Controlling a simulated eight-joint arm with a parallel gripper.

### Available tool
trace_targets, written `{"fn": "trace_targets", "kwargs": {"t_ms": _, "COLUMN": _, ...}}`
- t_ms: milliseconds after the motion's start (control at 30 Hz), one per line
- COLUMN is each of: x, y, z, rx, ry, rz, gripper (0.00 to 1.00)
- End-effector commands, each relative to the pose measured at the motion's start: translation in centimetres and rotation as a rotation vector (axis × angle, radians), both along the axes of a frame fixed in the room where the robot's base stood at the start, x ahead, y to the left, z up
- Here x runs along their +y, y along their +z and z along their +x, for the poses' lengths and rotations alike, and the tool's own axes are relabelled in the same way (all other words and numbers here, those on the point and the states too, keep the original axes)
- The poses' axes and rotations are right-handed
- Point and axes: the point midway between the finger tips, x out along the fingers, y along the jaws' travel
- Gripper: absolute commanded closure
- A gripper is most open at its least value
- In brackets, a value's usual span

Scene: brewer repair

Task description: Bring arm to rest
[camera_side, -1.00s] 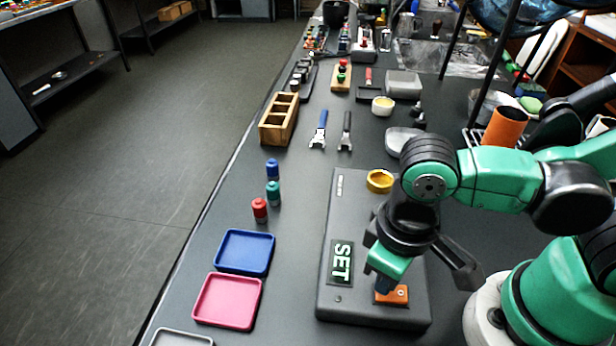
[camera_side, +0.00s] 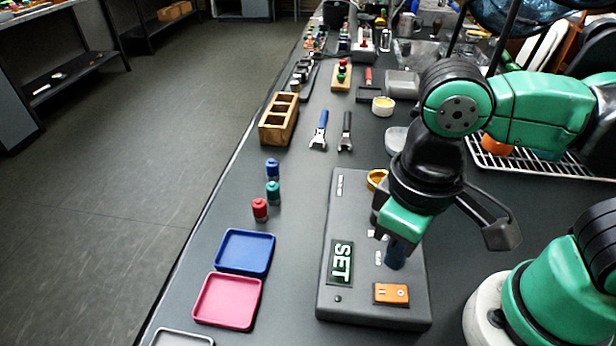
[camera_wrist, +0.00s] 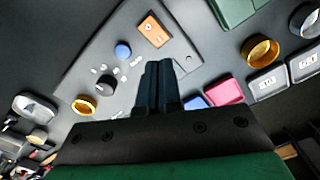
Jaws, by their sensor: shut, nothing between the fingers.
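My gripper (camera_side: 396,254) hangs over the dark brewer base (camera_side: 345,308), fingers pointing down. In the wrist view my gripper (camera_wrist: 159,66) shows its two dark fingers pressed together with nothing between them. The orange rocker switch (camera_side: 391,293) lies on the base just in front of the fingers, apart from them. The orange switch also shows in the wrist view (camera_wrist: 154,31). A lit "SET" display (camera_side: 341,263) is on the base's left part. A yellow-lined ring (camera_side: 377,179) at the base's far end is partly hidden by my wrist.
A blue tray (camera_side: 245,251) and a pink tray (camera_side: 227,301) lie left of the base. Blue, teal and red small bottles (camera_side: 260,210) stand behind them. A wooden box (camera_side: 279,118) and two handled tools (camera_side: 319,130) lie farther back. A wire rack (camera_side: 540,160) is at right.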

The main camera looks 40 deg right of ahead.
Motion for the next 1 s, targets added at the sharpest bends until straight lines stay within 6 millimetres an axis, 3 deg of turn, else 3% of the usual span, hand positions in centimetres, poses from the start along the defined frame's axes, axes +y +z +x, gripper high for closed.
{"fn": "trace_targets", "kwargs": {"t_ms": 167, "x": -1.2, "y": -0.1, "z": 2.2, "rx": -0.081, "ry": -0.053, "rz": 0.054, "gripper": 1.0}}
{"fn": "trace_targets", "kwargs": {"t_ms": 333, "x": -5.3, "y": 0.4, "z": 7.1, "rx": -0.318, "ry": -0.16, "rz": 0.123, "gripper": 1.0}}
{"fn": "trace_targets", "kwargs": {"t_ms": 500, "x": -9.9, "y": 1.5, "z": 10.2, "rx": -0.532, "ry": -0.233, "rz": 0.105, "gripper": 1.0}}
{"fn": "trace_targets", "kwargs": {"t_ms": 667, "x": -11.8, "y": 2.0, "z": 11.0, "rx": -0.615, "ry": -0.254, "rz": 0.081, "gripper": 1.0}}
{"fn": "trace_targets", "kwargs": {"t_ms": 1000, "x": -11.8, "y": 2.1, "z": 11.1, "rx": -0.618, "ry": -0.253, "rz": 0.081, "gripper": 1.0}}
